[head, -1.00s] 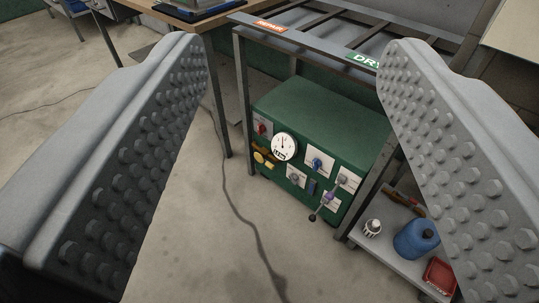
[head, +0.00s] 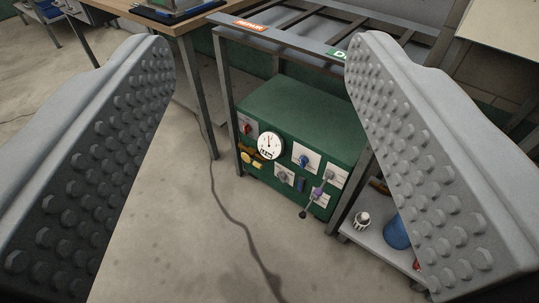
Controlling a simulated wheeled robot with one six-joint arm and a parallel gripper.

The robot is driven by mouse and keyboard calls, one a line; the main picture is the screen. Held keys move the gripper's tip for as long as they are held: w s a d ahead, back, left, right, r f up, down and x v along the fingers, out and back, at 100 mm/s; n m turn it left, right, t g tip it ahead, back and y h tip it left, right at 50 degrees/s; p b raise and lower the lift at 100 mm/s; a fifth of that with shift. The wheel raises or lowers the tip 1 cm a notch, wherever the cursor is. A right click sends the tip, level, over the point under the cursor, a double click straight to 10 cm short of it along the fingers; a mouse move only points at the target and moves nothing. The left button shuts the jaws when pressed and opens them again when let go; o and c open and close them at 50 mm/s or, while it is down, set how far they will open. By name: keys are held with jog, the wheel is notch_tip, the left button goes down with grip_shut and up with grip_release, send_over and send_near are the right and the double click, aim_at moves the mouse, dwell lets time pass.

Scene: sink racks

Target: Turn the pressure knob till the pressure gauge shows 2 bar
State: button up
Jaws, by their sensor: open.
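The green machine box (head: 298,108) stands under the rack in the middle of the head view. Its front carries a round white pressure gauge (head: 271,145) with a dark needle pointing about straight up; its numbers are too small to read. Several controls sit around it: a red knob (head: 248,128), a blue knob (head: 304,160), a grey knob (head: 283,177), a yellow part (head: 252,157) and a purple-grey lever (head: 316,194). I cannot tell which is the pressure knob. My gripper (head: 255,50) is open and empty, its studded fingers wide apart, well in front of the box and touching nothing.
A metal rack with orange and green labels (head: 251,25) frames the box; its front legs (head: 229,100) stand beside it. A low shelf (head: 378,250) at right holds a white bottle (head: 361,220) and a blue container (head: 397,233). A cable (head: 226,213) crosses the open floor.

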aim_at(301, 164)
jog(key=w+f+m, duration=0.1)
jog(key=w+f, duration=0.4)
jog(key=w, duration=0.5)
jog(key=w+a+f+m+h, duration=0.1)
jog(key=w+f, duration=0.4)
jog(key=w, duration=0.5)
jog(key=w+f, duration=0.6)
jog(key=w, duration=0.3)
jog(key=w+f+m+h, duration=0.1)
jog(key=w+f+h, duration=0.1)
jog(key=w+f, duration=0.65)
jog(key=w+d+f+m+g+h, duration=0.1)
jog(key=w+f+h, duration=0.1)
jog(key=f, duration=1)
jog(key=w+d+f+g+h, duration=0.1)
jog(key=w+f+h, duration=0.1)
jog(key=f, duration=1)
jog(key=s+d+f+n+g+h, duration=0.1)
jog(key=s+f+h, duration=0.15)
jog(key=f, duration=0.75)
jog(key=s+f+h, duration=0.2)
jog(key=s+f, duration=0.1)
jog(key=f, duration=0.7)
jog(key=x, duration=1.7)
jog(key=shift+w+d+f, duration=0.15)
jog(key=shift+d+f, duration=0.1)
jog(key=c, duration=1)
